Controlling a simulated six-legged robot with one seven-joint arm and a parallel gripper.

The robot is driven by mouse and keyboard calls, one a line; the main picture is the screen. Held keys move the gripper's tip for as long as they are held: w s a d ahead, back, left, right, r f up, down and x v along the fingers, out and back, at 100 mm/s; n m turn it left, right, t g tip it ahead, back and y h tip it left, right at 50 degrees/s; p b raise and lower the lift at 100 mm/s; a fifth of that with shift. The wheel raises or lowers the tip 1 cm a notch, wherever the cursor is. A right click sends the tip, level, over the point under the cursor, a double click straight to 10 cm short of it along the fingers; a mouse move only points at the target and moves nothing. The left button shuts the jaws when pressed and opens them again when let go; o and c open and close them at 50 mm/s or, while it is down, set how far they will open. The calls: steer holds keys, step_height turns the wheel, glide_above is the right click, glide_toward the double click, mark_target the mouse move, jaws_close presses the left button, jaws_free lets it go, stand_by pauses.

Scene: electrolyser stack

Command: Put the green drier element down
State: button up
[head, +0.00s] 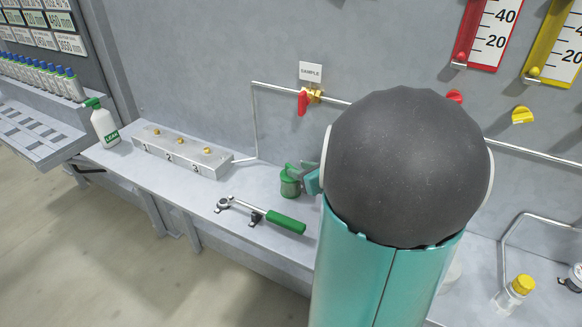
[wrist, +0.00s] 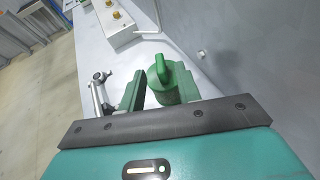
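The green drier element (head: 290,182) is a short green cylinder with a raised tab on top, near the back of the bench. It stands upright and seems to rest on the bench top. In the wrist view the drier element (wrist: 163,84) is just beyond my gripper (wrist: 160,82), between its two green fingers. A pale gap shows between the left finger and the cylinder; the right finger is close against its other side. My gripper looks open around it. In the head view my arm hides most of my gripper, leaving only a finger beside the element.
A torque wrench with a green handle (head: 286,222) lies in front of the element. A grey block numbered 1 to 3 (head: 180,152) and a spray bottle (head: 103,124) stand farther left. A yellow-capped bottle (head: 513,295) is at right. A red-handled sample valve (head: 304,102) is on the wall.

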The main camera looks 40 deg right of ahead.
steer(key=v, duration=0.5)
steer(key=a+r+n+g+y, duration=0.3)
steer(key=a+n+g+y, duration=0.25)
steer(key=a+n, duration=1.35)
steer(key=s+a+r+n+g+h, duration=0.1)
steer(key=s+a+n+h, duration=0.1)
steer(key=a+n, duration=0.3)
steer(key=s+a+r+n+g+h, duration=0.1)
steer(key=s+a+n, duration=0.4)
steer(key=n, duration=0.7)
steer(key=shift+a+r+n+h, duration=0.3)
steer(key=shift+a+h, duration=0.15)
steer(key=shift+h, duration=0.4)
steer(key=shift+g, duration=0.25)
